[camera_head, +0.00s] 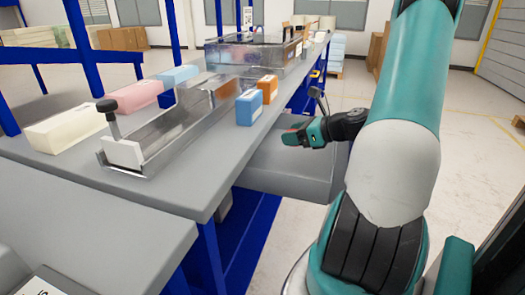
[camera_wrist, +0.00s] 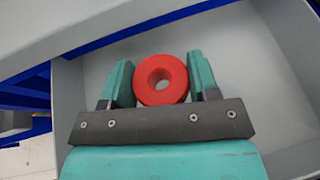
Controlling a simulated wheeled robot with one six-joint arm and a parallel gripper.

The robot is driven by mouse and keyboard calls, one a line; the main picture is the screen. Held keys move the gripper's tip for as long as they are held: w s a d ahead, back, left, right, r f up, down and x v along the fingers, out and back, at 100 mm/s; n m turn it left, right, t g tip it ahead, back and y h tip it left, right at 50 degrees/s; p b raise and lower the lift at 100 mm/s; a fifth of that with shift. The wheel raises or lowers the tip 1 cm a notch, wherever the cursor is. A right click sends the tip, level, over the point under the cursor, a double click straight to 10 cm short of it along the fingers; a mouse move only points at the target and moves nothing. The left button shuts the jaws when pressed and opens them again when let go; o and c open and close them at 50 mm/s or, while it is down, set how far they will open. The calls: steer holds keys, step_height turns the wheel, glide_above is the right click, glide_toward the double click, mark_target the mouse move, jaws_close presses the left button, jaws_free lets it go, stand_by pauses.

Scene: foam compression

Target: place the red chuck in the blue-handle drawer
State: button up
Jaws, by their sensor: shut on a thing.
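The red chuck (camera_wrist: 160,97), a thick ring with a hole through it, sits between the two teal fingers of my gripper (camera_wrist: 162,76) in the wrist view. The gripper is shut on it. In the head view my gripper (camera_head: 297,137) is over an open grey drawer (camera_head: 285,182) under the table, with a little red of the chuck (camera_head: 290,131) showing. In the wrist view the drawer's inside (camera_wrist: 262,100) is bare around the chuck. I cannot see a blue handle on the drawer.
On the grey table (camera_head: 190,195) stand a metal trough (camera_head: 170,140) with a black-knobbed plunger, a blue block (camera_head: 249,107), an orange block (camera_head: 267,88) and white, pink and light-blue foam blocks at the left. A clear-walled box (camera_head: 255,55) stands farther back. Blue table legs flank the drawer.

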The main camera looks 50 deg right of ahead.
glide_above(262, 152)
steer(key=s, duration=0.3)
steer(key=f, duration=0.3)
steer(key=shift+s+d+f+b, duration=0.1)
steer(key=shift+d+f+b, duration=0.25)
steer(key=shift+f, duration=0.05)
steer(key=x, duration=0.2)
steer(key=f+x, duration=0.1)
steer(key=x, duration=0.1)
steer(key=shift+s, duration=0.15)
steer(key=o, duration=0.9)
steer(key=shift+f, duration=0.1)
steer(key=shift+o, duration=0.2)
